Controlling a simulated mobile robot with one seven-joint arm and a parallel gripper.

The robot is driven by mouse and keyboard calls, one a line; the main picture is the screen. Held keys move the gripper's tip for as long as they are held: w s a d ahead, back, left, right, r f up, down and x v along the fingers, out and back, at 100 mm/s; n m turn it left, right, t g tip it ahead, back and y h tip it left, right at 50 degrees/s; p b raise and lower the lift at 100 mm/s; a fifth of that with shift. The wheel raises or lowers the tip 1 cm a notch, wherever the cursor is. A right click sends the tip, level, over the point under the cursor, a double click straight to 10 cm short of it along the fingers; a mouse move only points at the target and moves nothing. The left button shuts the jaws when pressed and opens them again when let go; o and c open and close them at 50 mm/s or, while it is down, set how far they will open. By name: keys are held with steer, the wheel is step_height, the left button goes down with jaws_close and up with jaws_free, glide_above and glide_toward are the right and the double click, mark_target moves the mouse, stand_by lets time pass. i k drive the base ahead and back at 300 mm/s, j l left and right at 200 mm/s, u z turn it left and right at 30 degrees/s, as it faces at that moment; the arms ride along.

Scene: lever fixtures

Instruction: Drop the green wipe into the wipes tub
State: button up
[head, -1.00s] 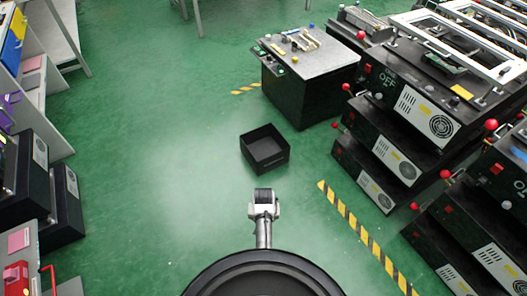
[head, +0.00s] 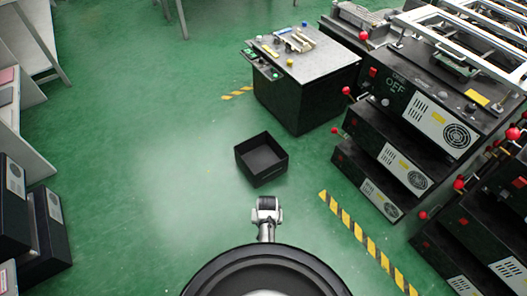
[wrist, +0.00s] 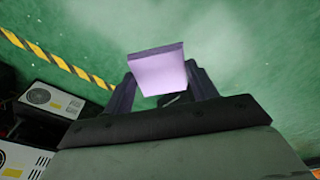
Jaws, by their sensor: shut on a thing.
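My gripper (wrist: 162,84) shows in the wrist view, its two dark fingers shut on a pale lilac, flat-faced block (wrist: 160,72). The held thing looks lilac, not green, and I see no green wipe. A black open-topped box (head: 262,175), perhaps the wipes tub, sits on the floor in the middle of the head view; it looks empty. My arm's end (head: 267,210) is in front of the box in the head view, apart from it in the picture. The held block cannot be made out there.
A black cabinet with a grey top (head: 305,62) bearing small parts stands behind the box. Stacked black machines (head: 425,115) with red knobs fill the right. A yellow-black floor stripe (head: 352,230) runs before them. Black units (head: 48,235) stand at left. Green floor left of the box is clear.

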mark_target(265, 163)
steer(key=i+j+z, duration=0.2)
steer(key=i+j, duration=0.3)
steer(key=i+j+z, duration=0.2)
steer(key=i+j, duration=0.35)
steer(key=i+j+z, duration=0.25)
steer(key=i+j, duration=0.2)
steer(key=j, duration=0.2)
